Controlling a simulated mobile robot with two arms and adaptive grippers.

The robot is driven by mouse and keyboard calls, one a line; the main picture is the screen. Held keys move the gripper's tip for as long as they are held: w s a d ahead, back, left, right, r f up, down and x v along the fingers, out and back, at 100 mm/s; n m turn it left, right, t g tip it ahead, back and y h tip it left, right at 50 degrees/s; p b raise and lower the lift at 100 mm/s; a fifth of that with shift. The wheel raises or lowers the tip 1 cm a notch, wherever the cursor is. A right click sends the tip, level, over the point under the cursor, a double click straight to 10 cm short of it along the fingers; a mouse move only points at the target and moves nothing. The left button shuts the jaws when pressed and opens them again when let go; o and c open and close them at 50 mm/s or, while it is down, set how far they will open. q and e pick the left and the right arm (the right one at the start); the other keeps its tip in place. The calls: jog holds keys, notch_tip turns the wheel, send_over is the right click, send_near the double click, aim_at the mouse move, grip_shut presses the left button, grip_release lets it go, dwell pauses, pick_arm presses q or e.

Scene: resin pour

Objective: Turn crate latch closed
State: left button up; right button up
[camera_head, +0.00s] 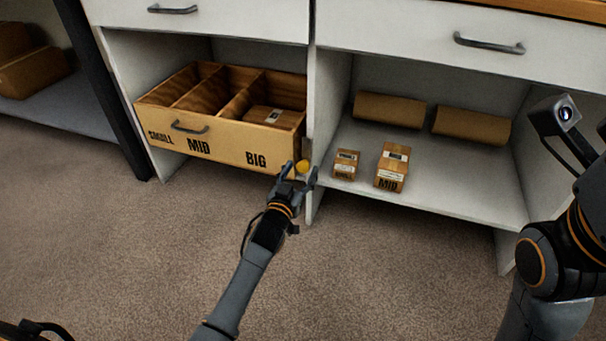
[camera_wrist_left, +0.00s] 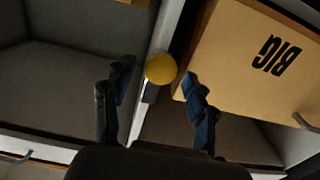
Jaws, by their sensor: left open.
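The wooden crate (camera_head: 222,146) sits in the left cabinet bay, with a handle and the labels SMALL, MID and BIG on its front. Its BIG compartment holds a cardboard box (camera_head: 270,116). The yellow latch knob (camera_head: 302,166) is at the crate's right end, by the cabinet divider. My left gripper (camera_head: 299,174) is open at the knob. In the left wrist view the knob (camera_wrist_left: 160,69) lies between and just beyond the fingertips (camera_wrist_left: 156,82). I cannot tell if either finger touches it. My right arm shows at the right edge; its fingers are not visible.
The right bay shelf (camera_head: 450,182) holds a small box (camera_head: 346,164), a MID box (camera_head: 392,168) and two brown rolls (camera_head: 390,109) at the back. A divider (camera_head: 321,125) stands beside the latch. Drawers with handles (camera_head: 489,43) are above. The carpet in front is clear.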

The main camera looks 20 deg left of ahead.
pick_arm(q)
jog(key=shift+w+b, duration=0.35)
jog(key=shift+w, duration=0.85)
grip_shut()
